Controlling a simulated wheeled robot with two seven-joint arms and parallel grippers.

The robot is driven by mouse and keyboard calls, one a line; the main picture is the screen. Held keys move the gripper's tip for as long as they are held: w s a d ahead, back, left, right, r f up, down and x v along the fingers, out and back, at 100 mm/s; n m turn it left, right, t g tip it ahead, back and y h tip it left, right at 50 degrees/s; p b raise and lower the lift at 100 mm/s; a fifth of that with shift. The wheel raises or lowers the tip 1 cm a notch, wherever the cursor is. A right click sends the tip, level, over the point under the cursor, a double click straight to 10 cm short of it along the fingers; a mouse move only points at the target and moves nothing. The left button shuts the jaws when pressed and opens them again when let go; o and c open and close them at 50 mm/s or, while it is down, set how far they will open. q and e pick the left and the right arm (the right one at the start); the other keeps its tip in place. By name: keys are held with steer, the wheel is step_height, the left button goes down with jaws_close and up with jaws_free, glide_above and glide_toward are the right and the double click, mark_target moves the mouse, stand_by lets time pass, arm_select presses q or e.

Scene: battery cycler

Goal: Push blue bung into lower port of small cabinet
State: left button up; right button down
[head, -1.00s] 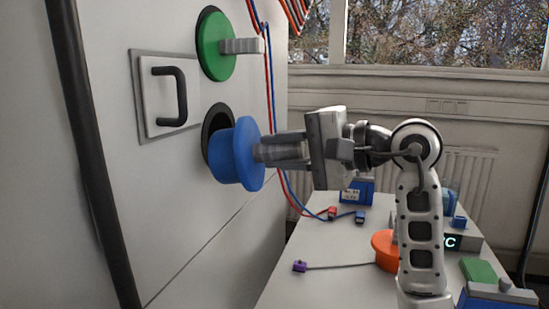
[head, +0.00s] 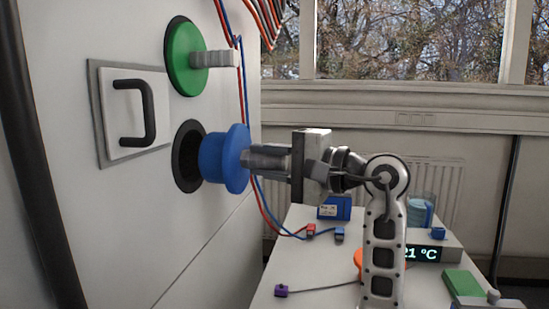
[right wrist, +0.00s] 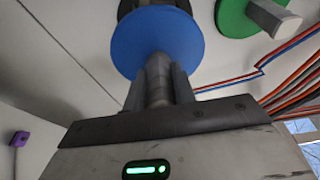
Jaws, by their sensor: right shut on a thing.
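The blue bung (head: 226,160) is a stepped disc with a grey stem, held level in front of the cabinet face. My right gripper (head: 262,159) is shut on its stem, and the fingers also show around it in the right wrist view (right wrist: 159,85). The lower port (head: 187,157) is a dark, black-rimmed hole, partly covered by the bung's narrower end. In the head view I cannot tell whether that end is just inside the rim or short of it. A green bung (head: 186,57) with a grey stem sits in the upper port. My left gripper is not in view.
The small cabinet (head: 60,110) has a black handle (head: 134,112) on a square panel left of the ports. Red and blue cables (head: 250,190) run down beside it. A white table (head: 300,262) behind holds a blue box, a temperature display (head: 422,254) and an orange object (head: 358,262).

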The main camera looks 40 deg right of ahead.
mark_target(242, 158)
steer(key=shift+w+a+r, duration=0.1)
steer(key=shift+w+a, duration=0.3)
steer(key=shift+w, duration=0.1)
steer(key=shift+a+b, duration=0.1)
steer(key=shift+b, duration=0.25)
stand_by(0.7)
steer(key=shift+w+a, duration=0.6)
steer(key=shift+w, duration=0.05)
stand_by(1.2)
steer(key=shift+b, duration=0.55)
stand_by(0.5)
steer(key=shift+w+a+p, duration=0.3)
steer(key=shift+w+a, duration=1.2)
steer(key=shift+w, duration=0.25)
stand_by(1.9)
